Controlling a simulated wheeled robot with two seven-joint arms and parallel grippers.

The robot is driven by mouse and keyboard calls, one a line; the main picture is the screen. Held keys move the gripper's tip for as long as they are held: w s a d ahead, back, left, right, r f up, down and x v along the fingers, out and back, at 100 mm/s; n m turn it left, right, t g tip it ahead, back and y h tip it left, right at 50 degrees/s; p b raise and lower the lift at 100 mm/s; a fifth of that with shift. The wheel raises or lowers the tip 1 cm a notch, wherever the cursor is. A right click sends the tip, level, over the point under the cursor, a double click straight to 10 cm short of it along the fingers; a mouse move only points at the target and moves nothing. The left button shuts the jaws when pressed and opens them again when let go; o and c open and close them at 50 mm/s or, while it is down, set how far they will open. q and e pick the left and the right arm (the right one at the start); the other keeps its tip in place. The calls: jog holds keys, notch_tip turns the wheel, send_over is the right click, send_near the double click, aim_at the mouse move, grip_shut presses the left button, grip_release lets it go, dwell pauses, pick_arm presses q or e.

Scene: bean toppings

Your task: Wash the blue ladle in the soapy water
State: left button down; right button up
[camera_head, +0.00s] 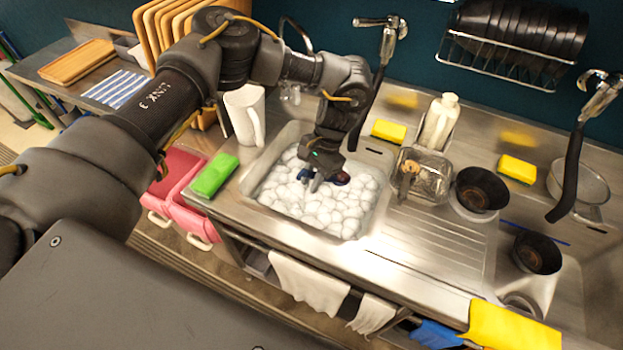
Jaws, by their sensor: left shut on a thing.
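The sink basin (262,163) holds soapy water (318,207) covered in white foam. My left arm reaches in from the left, and my left gripper (318,182) points down at the foam in the upper middle of the basin. The rest of the ladle is hidden by the gripper or the foam. My right gripper is not in view.
A green sponge (214,175) lies left of the basin and a white pitcher (244,115) stands behind it. A glass container (424,175), white bottle (438,122), dark bowls (481,189) and yellow sponges (389,131) stand to the right. A black hanging faucet hose (368,108) is close behind the gripper.

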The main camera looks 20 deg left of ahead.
pick_arm(q)
notch_tip(320, 180, down, 16)
jog(key=b, duration=1)
jog(key=shift+r, duration=0.15)
jog(key=d+p, duration=0.2)
jog(key=p, duration=0.1)
jog(key=shift+s+d, duration=0.1)
jog(key=shift+d, duration=0.05)
dwell(1.5)
